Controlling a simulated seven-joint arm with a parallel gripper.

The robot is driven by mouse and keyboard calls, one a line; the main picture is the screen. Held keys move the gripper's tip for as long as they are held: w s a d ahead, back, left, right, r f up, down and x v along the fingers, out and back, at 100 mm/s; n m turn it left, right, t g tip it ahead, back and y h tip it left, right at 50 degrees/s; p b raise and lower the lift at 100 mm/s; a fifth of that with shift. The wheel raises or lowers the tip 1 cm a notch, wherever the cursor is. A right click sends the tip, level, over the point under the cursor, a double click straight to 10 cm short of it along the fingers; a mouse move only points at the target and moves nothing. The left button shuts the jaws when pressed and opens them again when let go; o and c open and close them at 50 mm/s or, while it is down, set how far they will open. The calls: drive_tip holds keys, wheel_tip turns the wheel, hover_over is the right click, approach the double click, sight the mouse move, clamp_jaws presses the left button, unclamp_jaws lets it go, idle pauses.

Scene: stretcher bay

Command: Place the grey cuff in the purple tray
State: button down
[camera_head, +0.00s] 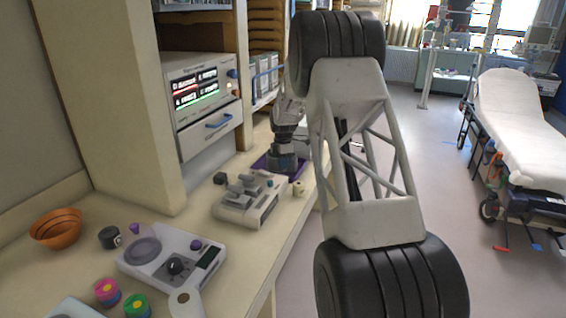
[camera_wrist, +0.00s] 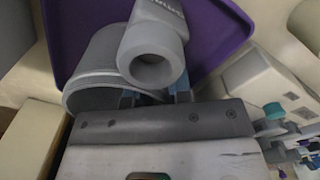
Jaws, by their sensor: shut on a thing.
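The grey cuff (camera_wrist: 97,68) is a hollow grey roll with a thick round-ended tube piece (camera_wrist: 152,50) at its side. My gripper (camera_wrist: 154,97) is shut on it, with blue-grey fingertips partly hidden behind the tube piece. The purple tray (camera_wrist: 75,22) lies directly beyond and beneath the cuff in the wrist view. In the head view, the tray (camera_head: 262,164) shows as a purple edge on the counter, mostly covered by my gripper (camera_head: 284,160) and the cuff. I cannot tell whether the cuff touches the tray floor.
A grey-white device (camera_head: 250,200) stands on the counter in front of the tray, with a small cream block (camera_head: 298,188) beside it. Nearer are a scale-like device (camera_head: 172,258), an orange bowl (camera_head: 57,229) and several small coloured items. A monitor unit (camera_head: 200,90) stands behind at left.

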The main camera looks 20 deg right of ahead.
drive_tip(key=shift+f, duration=0.1)
drive_tip(key=c, duration=1)
unclamp_jaws()
wheel_tip(320, 180, up, 12)
drive_tip(key=shift+r, duration=0.15)
idle(0.4)
